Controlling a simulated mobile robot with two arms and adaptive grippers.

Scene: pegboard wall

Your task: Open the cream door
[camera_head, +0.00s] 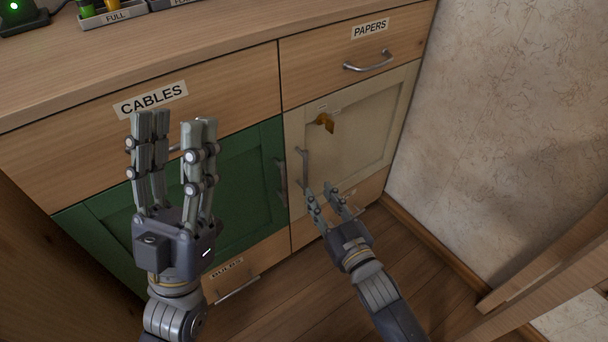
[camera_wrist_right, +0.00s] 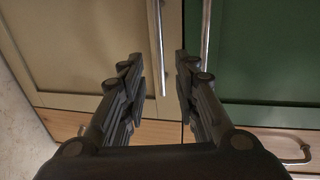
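The cream door (camera_head: 360,122) is shut at the right of the cabinet, below the PAPERS drawer. My right gripper (camera_head: 328,188) is open and empty, just below and near the cream door's handle. In the right wrist view the handle (camera_wrist_right: 156,45) stands ahead, between the lines of the two open fingers (camera_wrist_right: 160,75). I cannot tell whether a finger touches it. My left gripper (camera_head: 172,120) is open and empty in front of the green door.
The green door (camera_head: 245,175) is beside the cream one, with its own vertical handle (camera_head: 281,183). Drawers marked CABLES (camera_head: 150,99) and PAPERS (camera_head: 370,29) are above. A wall (camera_head: 500,130) stands close at the right, and a wooden piece (camera_head: 550,260) is at lower right.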

